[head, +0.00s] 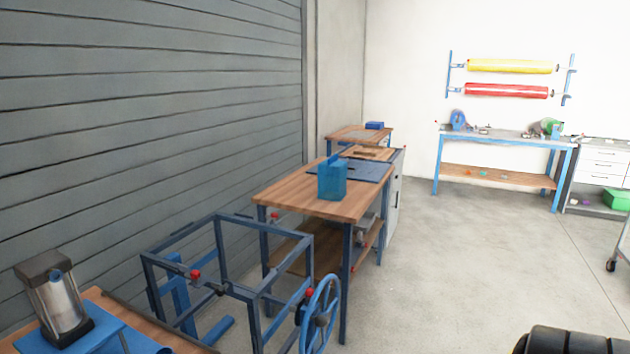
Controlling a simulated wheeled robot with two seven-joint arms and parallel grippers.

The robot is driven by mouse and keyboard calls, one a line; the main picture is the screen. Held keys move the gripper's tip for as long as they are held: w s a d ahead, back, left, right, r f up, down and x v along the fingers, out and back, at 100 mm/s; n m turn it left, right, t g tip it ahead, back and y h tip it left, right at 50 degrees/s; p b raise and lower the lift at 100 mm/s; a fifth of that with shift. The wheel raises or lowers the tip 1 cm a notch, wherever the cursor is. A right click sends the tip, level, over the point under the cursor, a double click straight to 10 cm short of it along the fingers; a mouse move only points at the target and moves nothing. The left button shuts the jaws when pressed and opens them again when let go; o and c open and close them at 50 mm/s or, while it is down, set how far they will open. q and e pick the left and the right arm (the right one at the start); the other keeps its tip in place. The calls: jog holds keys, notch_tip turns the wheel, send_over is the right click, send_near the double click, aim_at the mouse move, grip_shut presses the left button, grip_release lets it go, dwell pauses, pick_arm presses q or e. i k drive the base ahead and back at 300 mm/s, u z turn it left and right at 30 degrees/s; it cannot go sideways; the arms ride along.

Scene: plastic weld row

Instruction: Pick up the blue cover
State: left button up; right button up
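A blue, partly see-through box-shaped piece (332,181), which looks like the blue cover, stands upright near the front right edge of a wooden-topped workbench (297,196). A flat dark blue plate (368,171) lies behind it on the same bench. A smaller blue block (375,125) sits on a bench farther back; I cannot tell what it is. Neither of my grippers shows in the head view.
A blue metal frame with a handwheel (321,313) stands in front of the workbench. A metal cylinder device (58,298) sits at the lower left. A blue-legged bench (500,141) stands by the far wall. The concrete floor (450,260) at right is mostly clear.

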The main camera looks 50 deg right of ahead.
aim_at(332, 172)
jog(key=z, duration=0.6)
jog(key=k, duration=0.5)
jog(key=z, duration=1.6)
jog(key=i, duration=3.4)
